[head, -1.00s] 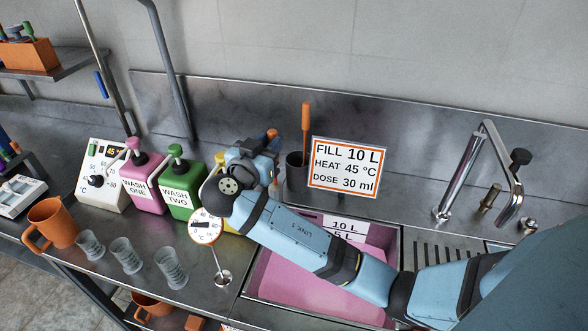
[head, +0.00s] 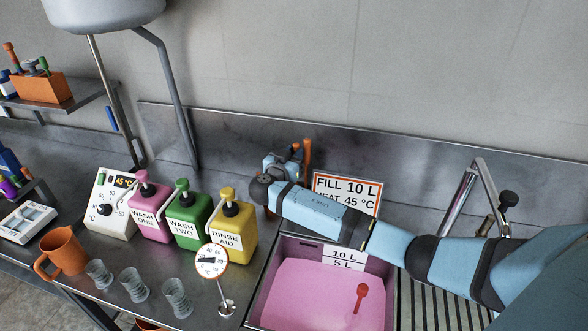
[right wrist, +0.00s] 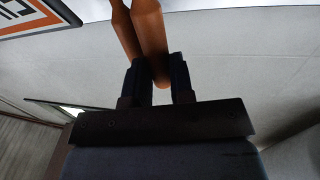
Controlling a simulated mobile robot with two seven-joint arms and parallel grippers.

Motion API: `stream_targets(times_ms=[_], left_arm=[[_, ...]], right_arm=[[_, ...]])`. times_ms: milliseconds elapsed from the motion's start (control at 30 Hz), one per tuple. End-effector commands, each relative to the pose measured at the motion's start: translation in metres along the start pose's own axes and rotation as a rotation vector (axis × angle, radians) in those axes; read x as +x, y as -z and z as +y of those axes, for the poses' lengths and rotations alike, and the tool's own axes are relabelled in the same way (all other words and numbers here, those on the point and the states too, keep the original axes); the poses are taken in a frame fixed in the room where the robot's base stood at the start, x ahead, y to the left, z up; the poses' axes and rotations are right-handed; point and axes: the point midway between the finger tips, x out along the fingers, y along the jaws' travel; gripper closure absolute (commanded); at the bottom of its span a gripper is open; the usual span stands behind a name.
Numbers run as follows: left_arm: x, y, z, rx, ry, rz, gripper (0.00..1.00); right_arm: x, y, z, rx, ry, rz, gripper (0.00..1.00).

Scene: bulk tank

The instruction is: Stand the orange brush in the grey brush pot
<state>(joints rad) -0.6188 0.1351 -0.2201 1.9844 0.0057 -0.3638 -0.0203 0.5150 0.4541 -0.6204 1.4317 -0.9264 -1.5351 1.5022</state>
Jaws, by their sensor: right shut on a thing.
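My right gripper (head: 287,165) is shut on an orange handle, taken to be the orange brush; the right wrist view shows this handle (right wrist: 151,40) between the fingers (right wrist: 157,80). Its lower end is hidden in the head view. A second orange handle (head: 307,153) stands upright just right of the gripper. It also shows close beside the held one in the right wrist view (right wrist: 122,25). The grey brush pot is hidden behind my right gripper and arm now. I cannot tell whether the held brush is inside it. My left gripper is not in view.
A white sign (head: 345,194) stands right of the gripper. The pink-filled sink (head: 315,295) lies below the arm, with a red utensil (head: 360,296) in it. Yellow (head: 232,232), green (head: 188,222) and pink (head: 148,208) pump bottles stand to the left. A tap (head: 470,195) is at right.

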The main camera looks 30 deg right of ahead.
Motion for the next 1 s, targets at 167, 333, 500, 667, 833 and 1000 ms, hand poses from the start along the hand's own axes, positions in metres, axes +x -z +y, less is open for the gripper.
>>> stream_targets(times_ms=[167,333,500,667,833,1000], left_arm=[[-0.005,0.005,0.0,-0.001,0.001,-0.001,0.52],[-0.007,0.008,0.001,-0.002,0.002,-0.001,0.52],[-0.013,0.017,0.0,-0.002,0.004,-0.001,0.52],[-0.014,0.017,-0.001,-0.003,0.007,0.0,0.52],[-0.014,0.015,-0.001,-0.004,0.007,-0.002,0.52],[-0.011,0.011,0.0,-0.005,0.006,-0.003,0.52]], right_arm=[[0.0,-0.025,0.0,-0.001,0.0,0.0,1.0],[-0.001,-0.041,0.0,-0.003,0.0,0.0,1.0],[0.002,-0.059,0.0,-0.004,-0.002,0.002,1.0],[0.004,-0.067,0.0,-0.001,-0.001,0.002,1.0],[0.004,-0.068,0.0,-0.001,0.0,0.001,1.0],[0.003,-0.071,0.0,-0.001,0.0,0.0,0.74]])
